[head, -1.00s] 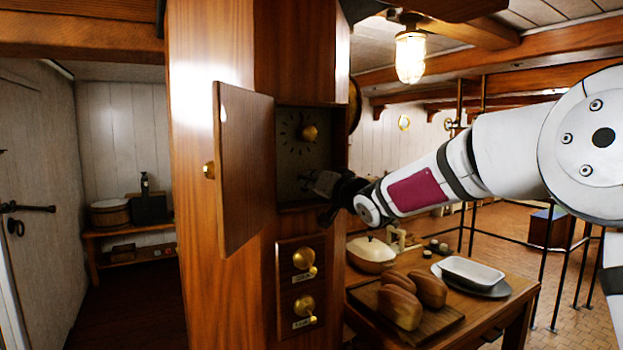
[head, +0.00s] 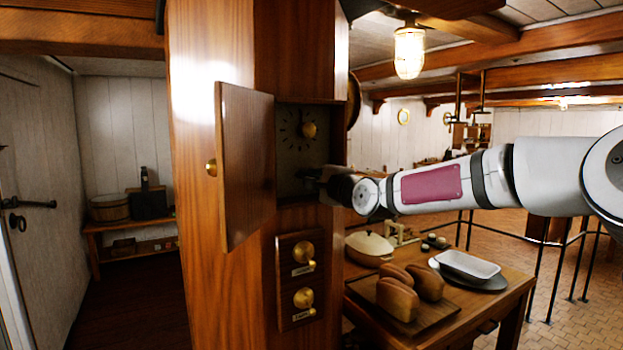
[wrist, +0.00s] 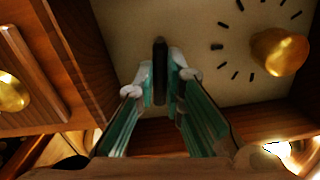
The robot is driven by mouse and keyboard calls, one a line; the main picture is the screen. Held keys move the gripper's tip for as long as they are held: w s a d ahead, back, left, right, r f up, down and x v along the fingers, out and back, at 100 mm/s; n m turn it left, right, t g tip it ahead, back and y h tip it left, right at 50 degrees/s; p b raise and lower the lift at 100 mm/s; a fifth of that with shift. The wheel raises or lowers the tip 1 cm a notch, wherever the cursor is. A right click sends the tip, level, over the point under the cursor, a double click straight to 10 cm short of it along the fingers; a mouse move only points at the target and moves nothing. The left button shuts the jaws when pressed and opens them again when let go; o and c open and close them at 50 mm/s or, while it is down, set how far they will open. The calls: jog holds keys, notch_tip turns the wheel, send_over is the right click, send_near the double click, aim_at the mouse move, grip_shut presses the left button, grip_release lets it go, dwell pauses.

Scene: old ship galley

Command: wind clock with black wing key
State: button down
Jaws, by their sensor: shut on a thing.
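The clock (head: 292,128) is a pale dial with dark hour marks and a brass knob, set in an open wooden cabinet in the post. Its dial also shows in the wrist view (wrist: 195,30), with the brass knob (wrist: 278,52) at the right. My gripper (wrist: 160,80) is inside the cabinet, at the lower part of the clock. It is shut on the black wing key (wrist: 160,60), a narrow dark upright bar between the fingertips, in front of the dial. Whether the key is seated in the clock cannot be told. In the head view the key is hidden by my gripper.
The cabinet door (head: 246,165) stands open to the left. Two brass knobs on a plate (head: 300,280) sit below the cabinet. A table at the right holds bread loaves (head: 398,298), a white dish (head: 467,265) and a lidded pot (head: 369,248).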

jog(key=m, duration=0.4)
jog(key=shift+f+m, duration=0.1)
jog(key=shift+m, duration=0.2)
jog(key=m, duration=0.3)
jog(key=shift+m, duration=0.3)
jog(key=c, duration=1.7)
grip_release()
jog(key=shift+v, duration=3)
